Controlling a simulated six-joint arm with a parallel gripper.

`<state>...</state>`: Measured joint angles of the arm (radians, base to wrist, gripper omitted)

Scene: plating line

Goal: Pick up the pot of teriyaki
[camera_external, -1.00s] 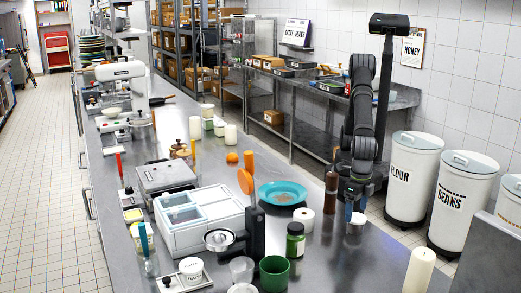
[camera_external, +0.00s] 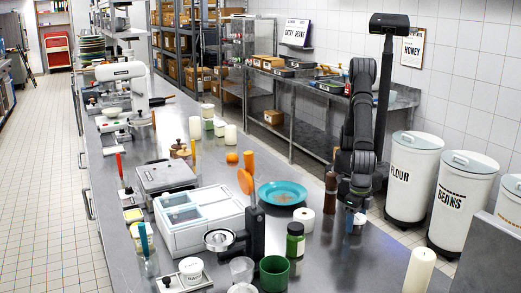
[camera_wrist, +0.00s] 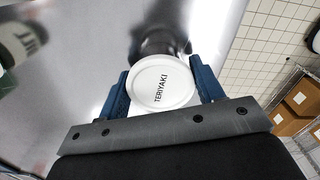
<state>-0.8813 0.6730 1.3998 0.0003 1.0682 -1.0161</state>
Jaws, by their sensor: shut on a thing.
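The teriyaki pot (camera_wrist: 163,88) has a round white lid with "TERIYAKI" in black. It is between the two blue fingers of my gripper (camera_wrist: 160,72), which is shut on it. In the external view the pot (camera_external: 359,219) shows small and pale at my gripper (camera_external: 355,217), at the right side of the steel counter. The fingers partly hide it there. I cannot tell whether its base touches the counter.
A dark brown bottle (camera_external: 330,192) stands close left of my gripper. A white roll-like item (camera_external: 304,218), a green jar (camera_external: 295,240) and a teal plate (camera_external: 272,191) are farther left. A cream candle (camera_external: 419,271) stands in front right. Bare counter (camera_external: 345,262) lies in front.

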